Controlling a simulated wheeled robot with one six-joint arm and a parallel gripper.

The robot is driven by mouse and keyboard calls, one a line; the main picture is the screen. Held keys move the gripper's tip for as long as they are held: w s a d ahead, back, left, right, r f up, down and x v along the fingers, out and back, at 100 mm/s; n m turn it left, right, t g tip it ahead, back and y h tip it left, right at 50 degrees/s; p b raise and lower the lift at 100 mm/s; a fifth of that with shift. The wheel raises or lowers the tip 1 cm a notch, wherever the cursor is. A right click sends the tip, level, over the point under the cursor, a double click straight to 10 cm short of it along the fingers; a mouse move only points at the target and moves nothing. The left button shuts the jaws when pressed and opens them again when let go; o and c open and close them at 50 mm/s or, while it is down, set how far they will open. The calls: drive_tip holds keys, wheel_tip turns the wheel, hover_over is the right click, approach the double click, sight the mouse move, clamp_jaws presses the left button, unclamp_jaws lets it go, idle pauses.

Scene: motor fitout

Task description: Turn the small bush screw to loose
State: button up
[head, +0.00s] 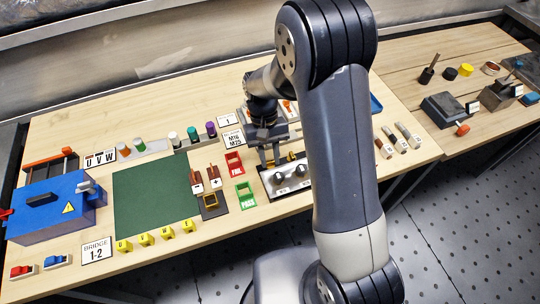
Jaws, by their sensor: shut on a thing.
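My gripper (270,154) points down behind the left side of my arm, over the back of a black and white panel (296,187). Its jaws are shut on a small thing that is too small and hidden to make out. I cannot tell the small bush screw for certain from the other small brass-coloured parts at the gripper. The panel has two black knobs in front, a left knob (280,178) and a right knob (302,170). An M16 M25 sign (233,139) stands to the left of the gripper.
A red FAIL tray (234,163) and a green PASS tray (245,195) lie left of the panel. A green mat (150,190) and a blue box (50,212) are further left. My arm hides the bench just right of the panel.

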drive_tip(key=shift+n, duration=0.5)
drive_tip(key=o, duration=1)
drive_tip(key=b+v, duration=0.1)
drive_tip(key=v, duration=0.9)
drive_tip(key=shift+w+a+r, duration=0.1)
drive_tip(key=shift+a+r, duration=0.1)
drive_tip(key=shift+r, duration=0.2)
drive_tip(key=p+x, duration=0.1)
drive_tip(key=x, duration=1)
drive_tip(key=shift+d, duration=0.1)
drive_tip(key=shift+w, duration=0.1)
